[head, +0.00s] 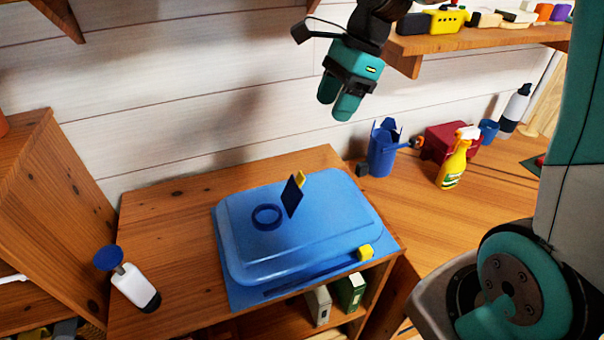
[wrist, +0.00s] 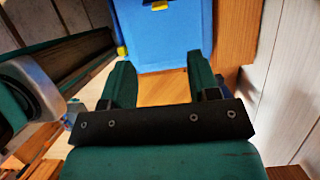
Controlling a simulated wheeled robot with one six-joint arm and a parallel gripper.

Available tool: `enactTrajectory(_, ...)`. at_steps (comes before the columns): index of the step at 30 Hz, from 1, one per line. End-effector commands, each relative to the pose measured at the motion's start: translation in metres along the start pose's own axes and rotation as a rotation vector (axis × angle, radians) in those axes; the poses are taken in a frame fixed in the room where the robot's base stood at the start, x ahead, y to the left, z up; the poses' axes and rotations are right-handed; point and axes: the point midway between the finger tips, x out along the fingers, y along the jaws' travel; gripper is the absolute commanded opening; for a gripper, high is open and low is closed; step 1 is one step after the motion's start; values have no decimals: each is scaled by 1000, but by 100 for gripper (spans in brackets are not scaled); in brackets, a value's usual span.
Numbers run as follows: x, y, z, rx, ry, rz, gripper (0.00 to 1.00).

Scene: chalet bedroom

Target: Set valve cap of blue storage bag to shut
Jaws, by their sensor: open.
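The blue storage bag (head: 330,215) lies flat and puffed up on the wooden cabinet top. Its dark blue valve ring (head: 267,217) is on the upper face. The dark blue valve cap (head: 292,196) stands tilted up beside the ring, clear of it, with a yellow tab (head: 301,179) at its top. A yellow slider (head: 365,253) sits at the bag's front right edge. My gripper (head: 337,101) is open and empty, high above the bag's back right side. In the wrist view the bag (wrist: 172,38) shows beyond my open fingers (wrist: 160,75); the valve ring cannot be made out there.
A white bottle with a blue top (head: 134,285) stands left of the bag. A loaded wall shelf (head: 480,38) is right of my gripper. Air above the bag is clear.

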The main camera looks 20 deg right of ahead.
Motion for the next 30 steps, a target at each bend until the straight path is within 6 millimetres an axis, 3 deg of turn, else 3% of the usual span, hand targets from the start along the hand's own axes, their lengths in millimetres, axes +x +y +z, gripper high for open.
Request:
enactTrajectory(18, 132, 2, 1, -6, 1, 7, 55)
enactTrajectory(24, 156, 2, 1, -6, 1, 2, 55)
enactTrajectory(30, 164, 1, 0, -6, 1, 0, 55)
